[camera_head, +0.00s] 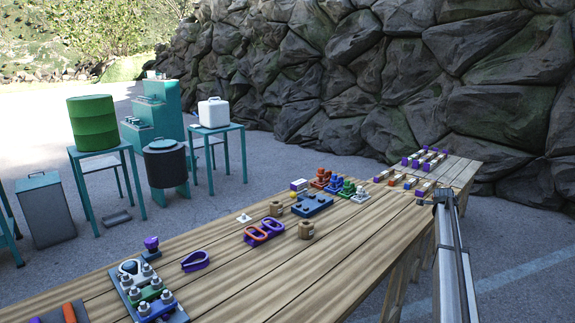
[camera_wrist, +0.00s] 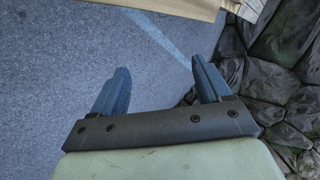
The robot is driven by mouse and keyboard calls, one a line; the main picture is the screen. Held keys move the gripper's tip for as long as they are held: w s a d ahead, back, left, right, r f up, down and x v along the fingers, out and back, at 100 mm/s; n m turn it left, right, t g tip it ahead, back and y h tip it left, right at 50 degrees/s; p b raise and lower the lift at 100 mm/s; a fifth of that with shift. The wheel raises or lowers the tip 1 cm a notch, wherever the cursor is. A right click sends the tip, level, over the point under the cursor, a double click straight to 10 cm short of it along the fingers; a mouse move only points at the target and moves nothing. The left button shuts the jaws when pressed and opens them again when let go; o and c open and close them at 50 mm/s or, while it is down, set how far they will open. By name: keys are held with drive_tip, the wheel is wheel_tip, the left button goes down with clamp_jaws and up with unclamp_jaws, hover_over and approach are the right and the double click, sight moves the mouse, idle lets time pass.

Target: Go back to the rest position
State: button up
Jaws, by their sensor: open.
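My gripper (camera_wrist: 160,85) shows in the wrist view with its two blue-grey fingers spread apart and nothing between them. Below it in that view are grey pavement and a pale painted line, with rocks to the right. In the head view my arm rises at the right, and its end (camera_head: 443,194) is at the right edge of the long wooden table (camera_head: 330,260). The fingers are too small to make out there. The table's edge (camera_wrist: 185,8) shows at the top of the wrist view.
The table carries purple and orange shackles (camera_head: 262,232), a dark blue plate (camera_head: 312,205), small brown containers (camera_head: 306,230), a clamp block (camera_head: 150,297) and several coloured parts at the far end. A rock wall (camera_head: 350,80) stands behind. Teal stands and a green drum (camera_head: 92,123) are at left.

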drive_tip(key=s+d+f+h, duration=0.1)
drive_tip(key=s+d+f, duration=0.3)
drive_tip(key=s+d, duration=0.5)
wheel_tip(320, 180, down, 5)
drive_tip(key=s, duration=0.2)
drive_tip(key=s+a+f+n+g+y, duration=0.2)
drive_tip(key=s+a+f+n, duration=0.1)
drive_tip(key=s+a+f, duration=0.65)
drive_tip(key=s+a+f+n+g+y, duration=0.15)
drive_tip(key=s+a+f+n, duration=0.35)
drive_tip(key=a+f, duration=0.8)
drive_tip(key=s+a+f+n+g+y, duration=0.1)
drive_tip(key=s+a+f+n+g, duration=0.1)
drive_tip(key=s+a+f, duration=0.8)
drive_tip(key=s+a+f+n+g+y, duration=0.1)
drive_tip(key=s+a+f+n+g, duration=0.2)
drive_tip(key=s+a, duration=0.55)
drive_tip(key=s+a+f+n+g+y, duration=0.1)
drive_tip(key=s+a+f+n, duration=0.1)
drive_tip(key=s+a+f, duration=0.6)
drive_tip(key=s+a+r+n+g, duration=0.2)
drive_tip(key=s+a+n, duration=0.1)
drive_tip(key=s, duration=1)
drive_tip(key=s+a+r+n+g, duration=0.2)
drive_tip(key=s+a+n, duration=0.2)
drive_tip(key=s, duration=1)
drive_tip(key=shift+a, duration=0.4)
